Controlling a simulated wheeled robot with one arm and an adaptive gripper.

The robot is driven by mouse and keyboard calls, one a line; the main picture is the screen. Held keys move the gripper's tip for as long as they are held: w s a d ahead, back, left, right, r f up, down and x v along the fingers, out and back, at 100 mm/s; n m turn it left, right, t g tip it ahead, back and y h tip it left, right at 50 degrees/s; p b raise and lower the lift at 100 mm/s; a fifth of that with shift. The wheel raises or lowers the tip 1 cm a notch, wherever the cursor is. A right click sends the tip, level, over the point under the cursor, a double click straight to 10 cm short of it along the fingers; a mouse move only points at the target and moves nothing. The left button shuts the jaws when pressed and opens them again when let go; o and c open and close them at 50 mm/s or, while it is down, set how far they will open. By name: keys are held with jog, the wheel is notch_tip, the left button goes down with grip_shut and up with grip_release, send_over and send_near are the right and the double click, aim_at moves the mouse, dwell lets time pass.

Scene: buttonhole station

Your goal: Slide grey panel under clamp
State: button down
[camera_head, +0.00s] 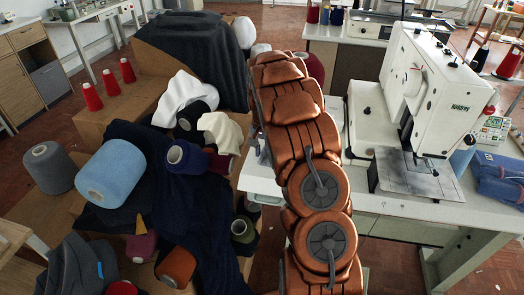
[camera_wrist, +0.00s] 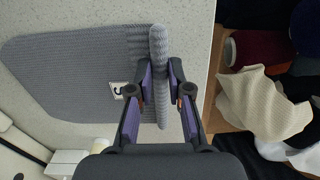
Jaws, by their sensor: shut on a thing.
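The grey knitted panel (camera_wrist: 70,75) lies mostly flat on the white worktop in the wrist view, with a small white label near its held end. A narrow raised fold or edge of it stands between the jaws of my gripper (camera_wrist: 160,85), which is shut on it. The buttonhole machine (camera_head: 430,85) is white and stands at the right in the head view. Its clamp area (camera_head: 408,140) is above a dark metal plate (camera_head: 425,177); the clamp is small and hard to make out. My orange arm hides the gripper and panel in the head view.
The white worktop (camera_head: 395,208) carries the machine. Folded blue cloth (camera_head: 505,175) lies at its right end. In the wrist view, cream cloth (camera_wrist: 255,100) lies beyond the worktop edge.

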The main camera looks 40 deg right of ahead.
jog(key=shift+r, duration=0.15)
jog(key=shift+r, duration=2.35)
jog(key=shift+a, duration=0.1)
